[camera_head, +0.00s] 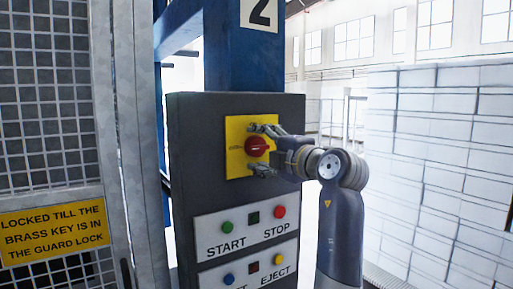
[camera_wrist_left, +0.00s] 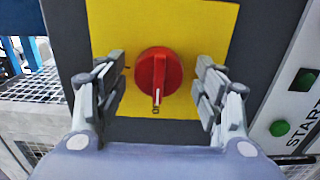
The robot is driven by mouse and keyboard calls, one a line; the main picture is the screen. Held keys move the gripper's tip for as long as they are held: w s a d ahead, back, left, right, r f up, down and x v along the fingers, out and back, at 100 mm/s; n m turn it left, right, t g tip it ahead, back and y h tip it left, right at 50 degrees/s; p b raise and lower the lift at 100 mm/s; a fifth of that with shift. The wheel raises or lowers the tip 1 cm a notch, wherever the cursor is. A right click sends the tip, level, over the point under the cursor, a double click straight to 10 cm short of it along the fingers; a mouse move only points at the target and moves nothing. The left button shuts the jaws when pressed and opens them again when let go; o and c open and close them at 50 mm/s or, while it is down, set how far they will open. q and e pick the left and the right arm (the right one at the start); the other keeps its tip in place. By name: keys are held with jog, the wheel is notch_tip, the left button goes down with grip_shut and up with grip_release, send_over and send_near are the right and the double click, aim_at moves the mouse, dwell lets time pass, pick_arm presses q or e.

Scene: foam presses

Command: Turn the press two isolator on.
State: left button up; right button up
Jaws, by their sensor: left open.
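The press two isolator is a red rotary knob (camera_head: 257,146) on a yellow plate (camera_head: 236,166), high on a dark grey control box under a "2" sign. In the left wrist view the knob (camera_wrist_left: 158,75) has a pale pointer line aimed at the picture's bottom, at a small mark like a 0. This is leftward in the head view. My left gripper (camera_head: 259,149) is at the plate, its fingers above and below the knob. In the left wrist view the open gripper (camera_wrist_left: 160,87) has a finger on each side, with gaps to the knob. My right gripper is not in view.
Below are a green START button (camera_head: 227,228), a red STOP button (camera_head: 279,211) and a lower EJECT row (camera_head: 273,268). A mesh guard with a yellow sign (camera_head: 54,231) stands at left. A pale block wall (camera_head: 440,150) is at right.

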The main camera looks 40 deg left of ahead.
pick_arm(q)
jog(key=shift+d, duration=0.3)
jog(key=shift+c, duration=1.1)
jog(key=c, duration=0.9)
jog(key=shift+o, duration=0.2)
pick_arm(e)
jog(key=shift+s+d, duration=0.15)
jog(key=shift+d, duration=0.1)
